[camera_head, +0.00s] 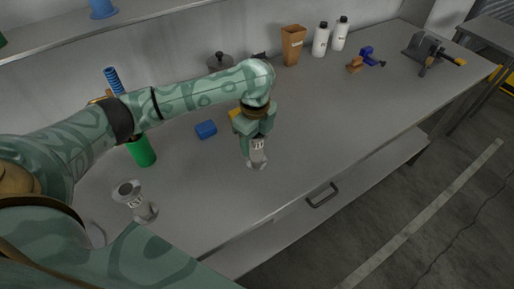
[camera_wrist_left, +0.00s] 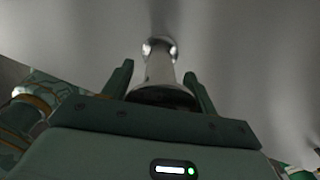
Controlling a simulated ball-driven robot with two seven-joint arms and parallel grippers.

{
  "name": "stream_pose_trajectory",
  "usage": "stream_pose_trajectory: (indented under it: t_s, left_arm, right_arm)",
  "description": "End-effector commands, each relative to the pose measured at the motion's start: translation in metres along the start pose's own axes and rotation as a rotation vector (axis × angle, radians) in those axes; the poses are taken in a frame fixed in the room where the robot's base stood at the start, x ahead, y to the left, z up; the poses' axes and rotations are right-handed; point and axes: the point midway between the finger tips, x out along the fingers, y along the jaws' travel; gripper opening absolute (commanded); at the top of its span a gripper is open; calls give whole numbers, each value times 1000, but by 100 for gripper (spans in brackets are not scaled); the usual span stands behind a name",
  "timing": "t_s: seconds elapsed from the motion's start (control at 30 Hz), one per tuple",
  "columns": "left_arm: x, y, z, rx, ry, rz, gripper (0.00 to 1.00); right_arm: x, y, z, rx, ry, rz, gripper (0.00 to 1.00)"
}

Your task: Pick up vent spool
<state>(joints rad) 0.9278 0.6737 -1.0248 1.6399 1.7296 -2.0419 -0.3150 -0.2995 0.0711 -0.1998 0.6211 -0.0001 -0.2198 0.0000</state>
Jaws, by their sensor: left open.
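A grey metal spool (camera_head: 258,158) with flanged ends and a dark-marked label stands upright on the bench, under my left gripper (camera_head: 256,143). In the left wrist view the spool (camera_wrist_left: 161,68) lies between the two fingers of my left gripper (camera_wrist_left: 159,72), which are open with a gap on each side. I cannot read either label well enough to tell which is the vent spool. My right gripper is not in view.
A blue block (camera_head: 206,130) and a green cylinder (camera_head: 142,151) are left of the gripper. A brown bin (camera_head: 293,45), white bottles (camera_head: 320,40) and a vise-like tool (camera_head: 428,52) stand farther back. The bench's right middle is clear; its front edge has a handle (camera_head: 322,196) below.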

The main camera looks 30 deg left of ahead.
Motion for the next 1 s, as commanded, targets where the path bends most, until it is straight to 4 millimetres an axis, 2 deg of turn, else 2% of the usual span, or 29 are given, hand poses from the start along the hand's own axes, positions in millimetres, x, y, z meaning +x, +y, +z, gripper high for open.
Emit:
stream_pose_trajectory:
  t_s: [0.07, 0.17, 0.23, 0.27, 0.47, 0.63, 0.77, 1.0]
  left_arm:
    - [-2, 0, 0, 0, 0, -1, 56]
    - [-2, 0, 0, 0, 0, -2, 28]
    - [-2, -1, 0, -1, 1, -3, 27]
    - [-2, -1, 0, -1, 1, -3, 23]
    - [-4, -1, 0, -1, 1, -3, 23]
    - [-20, -1, 0, -2, 1, -5, 23]
    - [-45, 1, -1, -1, 1, -6, 23]
    - [-106, 47, -21, 2, -1, -7, 23]
  right_arm:
    - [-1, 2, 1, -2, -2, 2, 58]
    - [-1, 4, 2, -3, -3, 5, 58]
    - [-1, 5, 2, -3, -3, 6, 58]
    - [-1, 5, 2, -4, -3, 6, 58]
    - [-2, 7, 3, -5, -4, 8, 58]
    - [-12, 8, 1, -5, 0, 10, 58]
    - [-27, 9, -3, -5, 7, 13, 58]
    - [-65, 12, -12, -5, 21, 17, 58]
